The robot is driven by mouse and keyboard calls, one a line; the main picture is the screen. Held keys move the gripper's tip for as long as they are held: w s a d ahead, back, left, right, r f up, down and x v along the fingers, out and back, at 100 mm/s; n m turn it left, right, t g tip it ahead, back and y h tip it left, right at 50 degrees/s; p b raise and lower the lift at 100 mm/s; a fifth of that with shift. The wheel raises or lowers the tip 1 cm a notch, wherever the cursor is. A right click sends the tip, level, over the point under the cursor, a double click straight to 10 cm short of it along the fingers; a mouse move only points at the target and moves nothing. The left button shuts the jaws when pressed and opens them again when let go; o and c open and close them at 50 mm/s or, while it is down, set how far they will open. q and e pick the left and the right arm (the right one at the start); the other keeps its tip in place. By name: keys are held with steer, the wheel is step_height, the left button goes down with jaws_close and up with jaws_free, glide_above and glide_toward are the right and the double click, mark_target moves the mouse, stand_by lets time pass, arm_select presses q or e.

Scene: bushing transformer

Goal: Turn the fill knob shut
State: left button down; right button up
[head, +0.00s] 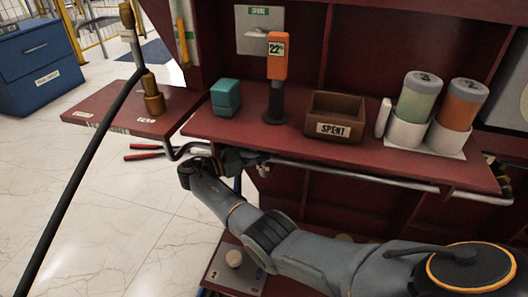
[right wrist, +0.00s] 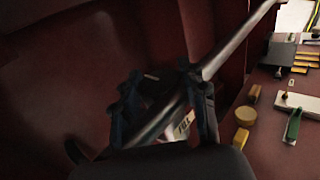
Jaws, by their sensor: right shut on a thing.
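My right arm comes in from the right in the head view, below the shelf. Its gripper (head: 228,162) is at the shelf's left front corner, by the metal pipe (head: 355,177) under the edge. In the right wrist view the fingers (right wrist: 165,108) are closed around a grey metal bar (right wrist: 232,50), apparently this pipe. A small plate with dark letters (right wrist: 184,123) shows between the fingers; I cannot read it surely. I cannot make out the fill knob; the gripper may hide it. My left gripper is not in view.
The red shelf (head: 300,137) carries a teal box (head: 226,97), an orange 22-marked device (head: 277,60), a brown SPENT bin (head: 334,115) and two canisters (head: 418,97). A brass fitting (head: 152,98) and black hose (head: 85,165) stand left. Open floor (head: 110,220) lies lower left.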

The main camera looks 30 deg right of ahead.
mark_target(258, 152)
stand_by(0.3)
steer(key=o, duration=1.2)
steer(key=shift+d, duration=0.1)
steer(key=shift+w+a, duration=0.15)
steer(key=shift+a, duration=1.75)
steer(key=shift+w+a, duration=0.15)
steer(key=shift+a, duration=1.75)
